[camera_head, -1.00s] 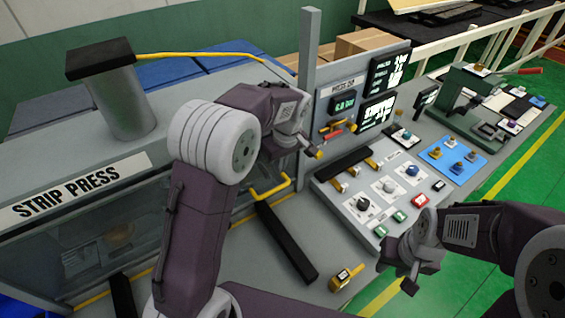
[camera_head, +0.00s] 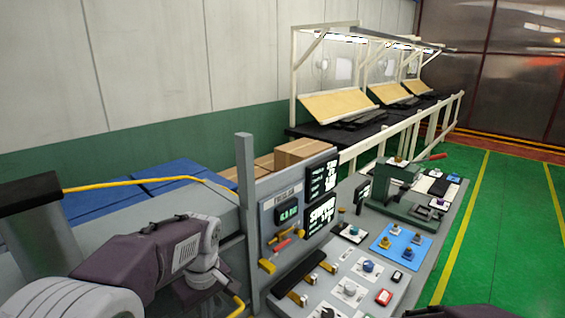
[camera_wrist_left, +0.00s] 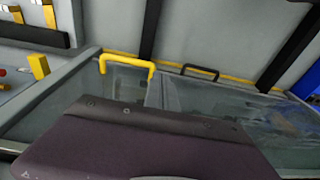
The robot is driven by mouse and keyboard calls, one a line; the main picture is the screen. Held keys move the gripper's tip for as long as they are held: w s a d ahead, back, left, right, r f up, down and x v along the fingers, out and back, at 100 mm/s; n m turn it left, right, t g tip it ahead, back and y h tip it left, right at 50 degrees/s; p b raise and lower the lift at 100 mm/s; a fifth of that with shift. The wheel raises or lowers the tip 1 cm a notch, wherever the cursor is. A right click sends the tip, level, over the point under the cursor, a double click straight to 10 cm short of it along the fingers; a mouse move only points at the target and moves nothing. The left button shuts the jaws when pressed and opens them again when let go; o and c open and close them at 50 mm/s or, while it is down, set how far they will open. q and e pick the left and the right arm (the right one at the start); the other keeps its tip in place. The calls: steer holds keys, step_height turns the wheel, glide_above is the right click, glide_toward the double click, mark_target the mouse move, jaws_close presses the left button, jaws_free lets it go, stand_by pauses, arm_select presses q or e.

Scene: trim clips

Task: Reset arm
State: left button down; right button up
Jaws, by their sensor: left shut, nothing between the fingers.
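My left arm comes in from the lower left in the head view. Its wrist end with the left gripper (camera_head: 208,276) is beside the grey control panel's left post, above the strip press. The fingers are small and hard to make out; the gripper is shut and empty. In the left wrist view a dark purple part of my own body fills the lower middle, and no fingertips show. Only a dark sliver of my right arm shows at the bottom edge of the head view; the right gripper is out of sight.
The control panel (camera_head: 267,231) has displays and a yellow handle (camera_head: 267,266). A blue mat (camera_head: 401,243) and green clamp press (camera_head: 395,190) stand to the right. The left wrist view shows a yellow handle (camera_wrist_left: 127,62) on a clear cover. Green floor lies right.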

arm_select(q)
steer(key=s+f+m+h, duration=0.1)
steer(key=s+f+m, duration=0.8)
steer(key=s+f, duration=0.2)
steer(key=shift+d+f+t, duration=0.15)
steer(key=shift+d+t, duration=0.15)
steer(key=shift+d, duration=0.1)
steer(key=shift+s, duration=0.1)
